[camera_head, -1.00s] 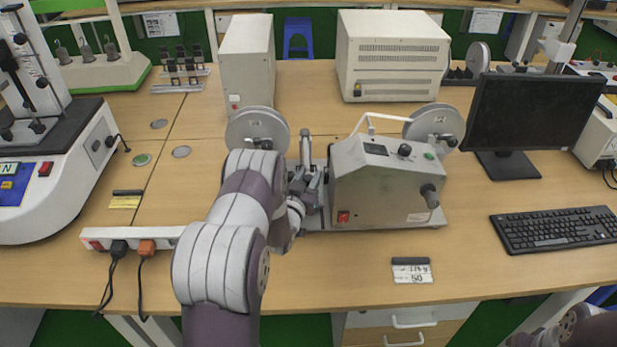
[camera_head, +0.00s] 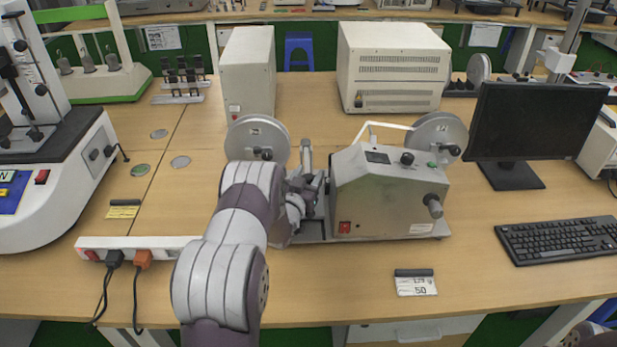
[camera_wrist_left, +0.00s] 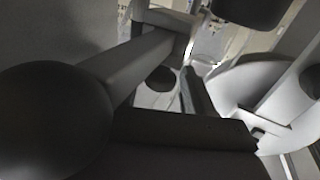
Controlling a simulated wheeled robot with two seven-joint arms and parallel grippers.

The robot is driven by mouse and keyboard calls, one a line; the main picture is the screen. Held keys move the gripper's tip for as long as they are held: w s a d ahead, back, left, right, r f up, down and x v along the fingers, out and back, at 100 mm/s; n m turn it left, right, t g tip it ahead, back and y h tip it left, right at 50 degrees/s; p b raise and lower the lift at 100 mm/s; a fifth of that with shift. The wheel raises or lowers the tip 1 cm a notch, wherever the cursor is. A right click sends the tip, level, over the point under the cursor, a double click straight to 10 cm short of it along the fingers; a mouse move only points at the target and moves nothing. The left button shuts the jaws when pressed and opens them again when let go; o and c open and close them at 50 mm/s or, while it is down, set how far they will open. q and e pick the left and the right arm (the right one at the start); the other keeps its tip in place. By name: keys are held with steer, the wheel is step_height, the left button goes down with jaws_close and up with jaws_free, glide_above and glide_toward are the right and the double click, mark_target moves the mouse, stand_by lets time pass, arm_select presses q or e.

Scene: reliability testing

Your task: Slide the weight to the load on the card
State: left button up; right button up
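My left gripper (camera_head: 308,188) is at the machine's left side, near an upright post, partly hidden by my own arm. The left wrist view shows a pale bar (camera_wrist_left: 135,65) close by and dark shapes. I cannot make out the weight or the finger gap.
A monitor (camera_head: 532,120) and keyboard (camera_head: 560,238) stand to the right. A power strip (camera_head: 185,241) lies at the front left, with a white machine (camera_head: 60,190) beyond it. Two beige boxes stand behind. The table around the card is clear.

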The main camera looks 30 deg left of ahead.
arm_select(q)
steer(key=shift+s, duration=0.15)
steer(key=s+d, duration=0.2)
steer(key=s, duration=1)
steer(key=shift+s+b, duration=0.15)
steer(key=shift+b, duration=0.25)
steer(key=s+d+r+m+g+h+p, duration=0.15)
steer(key=d+r+g+p, duration=0.25)
steer(key=d+g, duration=0.5)
steer(key=s+d+r+g+p, duration=0.1)
steer(key=s+d+g, duration=0.2)
steer(key=s, duration=0.6)
steer(key=s+d+r+g+h+p, duration=0.1)
steer(key=s+d+g, duration=0.3)
steer(key=s, duration=0.4)
steer(key=shift+s+d+r, duration=0.35)
steer(key=shift+d+r, duration=0.25)
steer(key=shift+r, duration=0.15)
steer(key=shift+m, duration=0.25)
